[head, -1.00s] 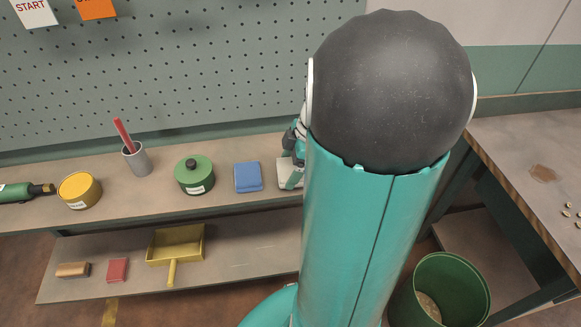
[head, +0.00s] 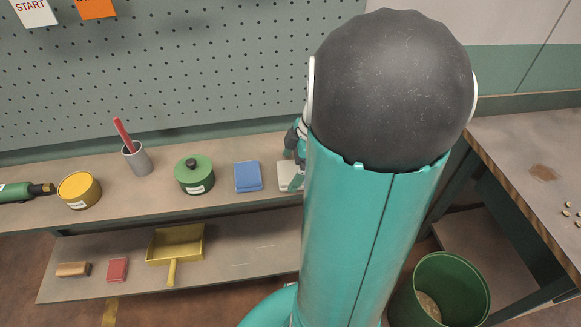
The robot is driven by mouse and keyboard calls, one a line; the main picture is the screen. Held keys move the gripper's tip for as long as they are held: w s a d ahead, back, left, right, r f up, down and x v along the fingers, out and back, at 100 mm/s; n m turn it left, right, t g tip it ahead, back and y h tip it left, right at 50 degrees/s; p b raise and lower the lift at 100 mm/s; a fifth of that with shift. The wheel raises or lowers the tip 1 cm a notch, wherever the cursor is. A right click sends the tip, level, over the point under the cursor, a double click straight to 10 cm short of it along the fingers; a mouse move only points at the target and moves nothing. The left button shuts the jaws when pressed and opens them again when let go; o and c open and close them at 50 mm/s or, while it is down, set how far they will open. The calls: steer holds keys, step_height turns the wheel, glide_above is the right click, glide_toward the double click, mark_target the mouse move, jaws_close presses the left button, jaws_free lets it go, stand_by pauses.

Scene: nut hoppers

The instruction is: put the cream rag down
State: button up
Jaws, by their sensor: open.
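The cream rag (head: 288,178) lies flat on the upper shelf, just right of a folded blue rag (head: 248,177). Its right part is hidden behind my arm. My gripper (head: 297,165) shows only in part at the left edge of my arm, above and beside the cream rag. It is open, and the rag rests on the shelf. My arm hides most of the gripper, so I cannot tell whether a finger still touches the cloth.
On the upper shelf (head: 220,205) stand a green lidded tin (head: 194,176), a grey cup (head: 138,160) and a yellow tin (head: 79,190). A yellow dustpan (head: 175,245) lies on the lower shelf. A green bin (head: 450,290) stands right of my arm.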

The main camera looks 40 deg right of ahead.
steer(key=v, duration=1.1)
steer(key=s+a+r+m+t+h, duration=0.1)
steer(key=a+m, duration=0.4)
steer(key=a, duration=0.8)
steer(key=s+a+r+m+t+h, duration=0.1)
steer(key=a+m, duration=0.4)
steer(key=a, duration=0.8)
steer(key=shift+a+r+m+t+h, duration=0.3)
steer(key=shift+r+t+h, duration=0.2)
steer(key=shift+r+h, duration=0.3)
